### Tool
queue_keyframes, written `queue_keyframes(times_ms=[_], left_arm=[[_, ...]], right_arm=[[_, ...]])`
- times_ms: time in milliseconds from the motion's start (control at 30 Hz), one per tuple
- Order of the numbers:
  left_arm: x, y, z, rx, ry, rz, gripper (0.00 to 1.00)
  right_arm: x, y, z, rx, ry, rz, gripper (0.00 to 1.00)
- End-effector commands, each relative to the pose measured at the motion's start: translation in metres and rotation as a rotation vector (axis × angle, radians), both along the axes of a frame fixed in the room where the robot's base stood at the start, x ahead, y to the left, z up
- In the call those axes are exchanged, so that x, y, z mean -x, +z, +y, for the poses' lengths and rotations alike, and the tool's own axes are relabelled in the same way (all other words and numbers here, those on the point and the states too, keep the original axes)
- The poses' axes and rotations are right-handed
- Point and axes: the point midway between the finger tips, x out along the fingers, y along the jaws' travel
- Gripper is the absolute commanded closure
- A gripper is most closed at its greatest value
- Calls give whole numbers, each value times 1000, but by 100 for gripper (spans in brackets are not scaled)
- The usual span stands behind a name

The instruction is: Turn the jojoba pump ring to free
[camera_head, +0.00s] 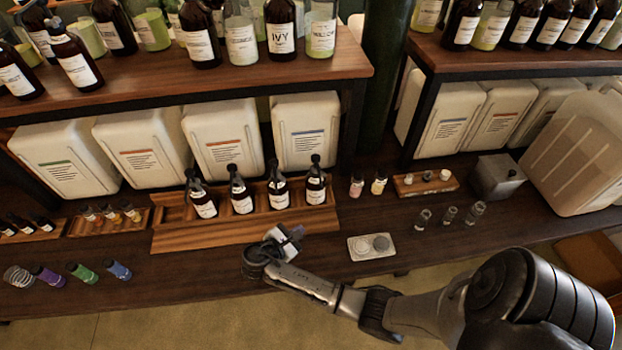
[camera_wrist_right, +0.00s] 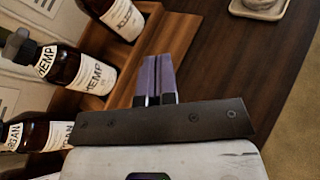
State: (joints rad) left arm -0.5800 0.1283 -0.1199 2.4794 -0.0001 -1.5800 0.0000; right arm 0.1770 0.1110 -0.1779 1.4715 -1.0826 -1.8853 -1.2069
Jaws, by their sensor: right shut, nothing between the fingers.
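Four dark pump bottles stand upright in a row in a wooden tray (camera_head: 230,233) in the head view, with dark pump heads and white labels. Their labels are too small to read there. In the right wrist view one bottle reads HEMP (camera_wrist_right: 88,72), another partly reads ARGAN (camera_wrist_right: 35,133), and a third bottle (camera_wrist_right: 122,14) is cut off with an unclear label. I cannot tell which bottle is jojoba. My right gripper (camera_head: 297,231) is in front of the tray, apart from the bottles. Its fingers (camera_wrist_right: 158,62) are shut and empty. My left gripper is not in view.
A pale dish (camera_head: 371,247) lies right of my right gripper. Small glass jars (camera_head: 448,214) and a small wooden tray (camera_head: 425,185) are further right. White canisters (camera_head: 222,137) stand behind the bottles, under a shelf (camera_head: 345,60). Small coloured tubes (camera_head: 82,272) lie at front left.

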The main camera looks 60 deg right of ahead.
Motion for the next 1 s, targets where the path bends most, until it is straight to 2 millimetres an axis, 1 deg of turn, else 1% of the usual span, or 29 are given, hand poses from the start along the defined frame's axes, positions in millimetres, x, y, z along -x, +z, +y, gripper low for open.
queue_keyframes(times_ms=[33,200,300,400,533,867,1000], left_arm=[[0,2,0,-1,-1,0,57],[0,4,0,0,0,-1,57],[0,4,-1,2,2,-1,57],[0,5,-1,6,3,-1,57],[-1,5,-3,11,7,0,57],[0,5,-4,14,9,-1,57],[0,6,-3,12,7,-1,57]], right_arm=[[-12,12,-4,50,-4,57,100],[-37,41,-12,184,-27,234,100],[-46,53,-14,230,-42,302,100],[-51,60,-14,259,-51,344,100],[-54,64,-15,275,-59,369,100],[-54,65,-15,277,-59,371,100],[-53,65,-21,278,-60,371,100]])
